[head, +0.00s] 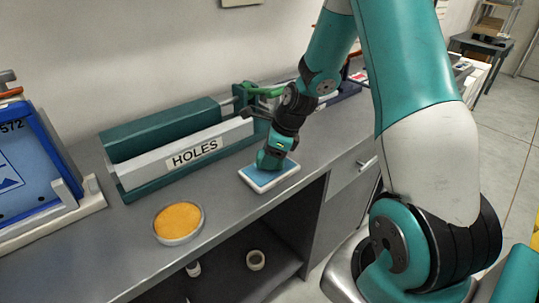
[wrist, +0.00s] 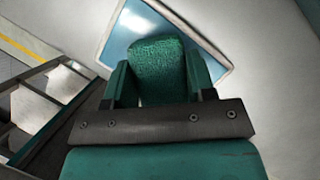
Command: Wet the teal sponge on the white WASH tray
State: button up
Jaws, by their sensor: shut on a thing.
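The teal sponge (wrist: 158,68) is a rough-textured block between the two fingers of my gripper (wrist: 160,85), which is shut on it. In the head view my gripper (head: 271,160) points down over the tray, and I cannot clearly tell the sponge from the teal fingers there. The white tray (head: 262,189) is shallow, with a blue inside, and sits near the front edge of the bench. Its blue inside (wrist: 146,22) shows behind the sponge in the wrist view. I cannot tell if the sponge touches it. No WASH lettering shows.
A long teal and white unit labelled HOLES (head: 195,152) stands behind the tray, to the left. A round dish with an orange pad (head: 179,221) sits at front left. A blue panel on a white base (head: 30,165) stands at far left. Bench between them is clear.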

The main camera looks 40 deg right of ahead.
jog(key=shift+f, duration=0.55)
dwell(1.6)
jog(key=shift+r, duration=0.15)
notch_tip(320, 180, up, 7)
jog(key=p, duration=0.7)
dwell(0.7)
